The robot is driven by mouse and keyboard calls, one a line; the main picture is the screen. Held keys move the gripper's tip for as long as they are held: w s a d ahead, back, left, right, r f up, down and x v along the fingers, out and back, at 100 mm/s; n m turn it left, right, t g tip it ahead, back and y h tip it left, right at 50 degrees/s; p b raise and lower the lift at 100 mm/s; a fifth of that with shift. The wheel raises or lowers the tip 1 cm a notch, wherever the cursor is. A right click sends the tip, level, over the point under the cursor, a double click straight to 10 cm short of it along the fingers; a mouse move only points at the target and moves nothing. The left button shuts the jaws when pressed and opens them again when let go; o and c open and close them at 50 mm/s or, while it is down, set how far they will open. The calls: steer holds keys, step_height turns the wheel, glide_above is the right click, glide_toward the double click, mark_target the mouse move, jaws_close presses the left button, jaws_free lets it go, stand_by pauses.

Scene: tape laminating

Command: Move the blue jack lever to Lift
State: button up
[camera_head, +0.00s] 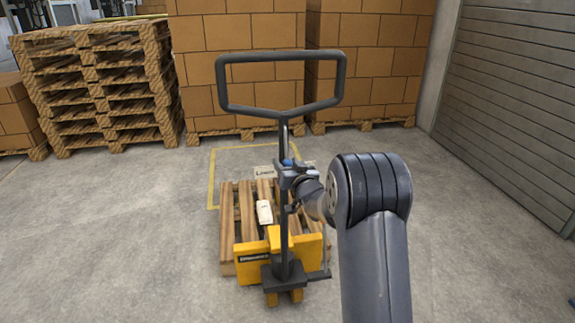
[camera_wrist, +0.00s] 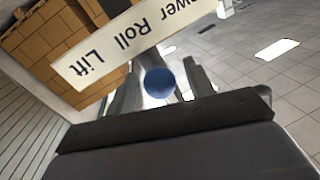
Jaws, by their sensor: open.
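The blue jack lever shows as a round blue knob (camera_wrist: 160,82) in the middle of the wrist view. It also shows as a small blue spot (camera_head: 288,162) on the handle shaft in the head view. A white label (camera_wrist: 128,42) reading Lower, Roll, Lift lies upside down behind the knob, with Lift at the left end. I cannot tell which word the lever is set to. My gripper (camera_head: 291,181) is open at the shaft, and the knob appears between its fingers in the wrist view. Contact cannot be made out.
The yellow pallet jack (camera_head: 252,262) has a dark loop handle (camera_head: 221,82) above my gripper. A wooden pallet (camera_head: 228,215) with a small white object (camera_head: 264,212) lies behind it. Stacked pallets (camera_head: 95,85) and cartons (camera_head: 235,45) stand at the back; floor is free at both sides.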

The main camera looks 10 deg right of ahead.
jaws_close()
stand_by(0.5)
steer(key=shift+d, duration=0.1)
steer(key=shift+d+r+n+g, duration=0.15)
steer(key=shift+d+r+n, duration=0.05)
steer(key=shift+d+n, duration=0.65)
steer(key=shift+d+r+n+g, duration=0.1)
steer(key=shift+d+r+n, duration=0.1)
steer(key=shift+d+n, duration=0.65)
steer(key=shift+d+r+n+g, duration=0.2)
steer(key=shift+d+n, duration=0.5)
steer(key=shift+n, duration=0.3)
jaws_free()
